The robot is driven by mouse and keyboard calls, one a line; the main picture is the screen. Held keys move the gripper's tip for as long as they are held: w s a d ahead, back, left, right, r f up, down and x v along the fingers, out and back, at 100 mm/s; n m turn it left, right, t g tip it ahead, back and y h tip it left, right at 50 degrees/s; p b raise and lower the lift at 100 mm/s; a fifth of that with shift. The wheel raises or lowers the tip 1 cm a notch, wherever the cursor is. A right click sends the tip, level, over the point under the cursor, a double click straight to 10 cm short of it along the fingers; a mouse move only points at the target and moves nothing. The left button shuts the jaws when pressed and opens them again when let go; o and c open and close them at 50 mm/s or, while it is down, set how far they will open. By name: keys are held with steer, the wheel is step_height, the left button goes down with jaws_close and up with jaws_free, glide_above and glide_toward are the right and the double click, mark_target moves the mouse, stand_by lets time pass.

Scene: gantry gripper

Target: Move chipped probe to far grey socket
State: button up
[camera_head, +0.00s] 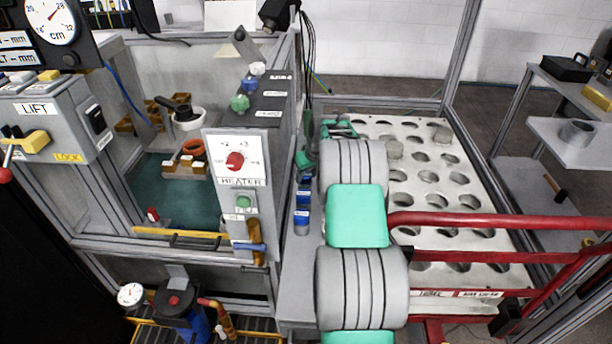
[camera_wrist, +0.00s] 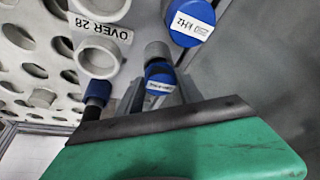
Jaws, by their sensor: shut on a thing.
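My gripper (camera_head: 304,170) is at the left edge of the white holed plate (camera_head: 425,233), just beyond the blue-banded probes. In the wrist view my gripper (camera_wrist: 155,98) is shut on a grey probe with a labelled blue band (camera_wrist: 159,70), beyond its green body. A chip on it cannot be made out. Another blue-topped probe (camera_wrist: 188,24) stands close by. The far grey socket cannot be told for sure; two raised grey round pieces, one nearer (camera_head: 394,148) and one farther (camera_head: 442,134), are at the plate's far end.
Blue-banded probes (camera_head: 302,215) stand on a narrow ledge left of my arm. The heater panel (camera_head: 238,160) rises left of them. Red rails (camera_head: 480,219) cross over the plate's near right part. A white collar labelled OVER 28 (camera_wrist: 100,57) is near my gripper.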

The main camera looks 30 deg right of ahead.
steer(key=shift+f, duration=0.1)
steer(key=shift+f, duration=0.15)
steer(key=o, duration=1.4)
steer(key=shift+r, duration=0.25)
steer(key=v, duration=1.2)
steer(key=shift+a, duration=0.1)
